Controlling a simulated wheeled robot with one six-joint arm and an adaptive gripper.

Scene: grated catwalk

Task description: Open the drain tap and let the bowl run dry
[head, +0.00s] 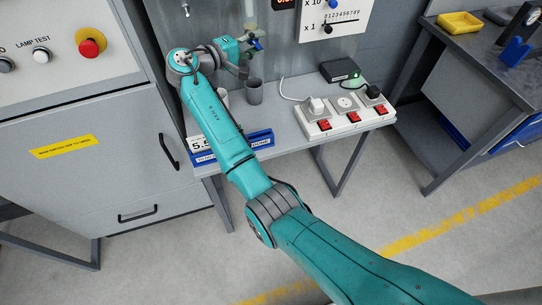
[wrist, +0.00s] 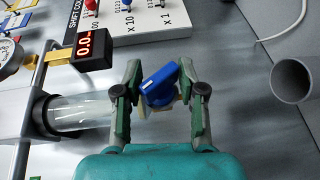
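The blue tap handle (wrist: 160,86) sits between the two fingers of my gripper (wrist: 160,92) in the wrist view. It is turned at a slant, with a white mark on it. The fingers stand apart on either side; I see no clear grip on it. A clear glass cylinder (wrist: 82,113), probably the bowl, is left of the gripper; I cannot make out any liquid in it. In the head view my gripper (head: 246,52) is at the back of the bench by the blue handle (head: 257,44), below the clear glass (head: 250,14). The tap's body is mostly hidden.
A grey cup (head: 254,91) stands near the gripper. A small red-digit display (wrist: 90,48) is by the glass. A white counter panel (head: 335,16), black box (head: 340,70) and power strip (head: 345,113) are to the right. A grey cabinet (head: 90,150) stands left.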

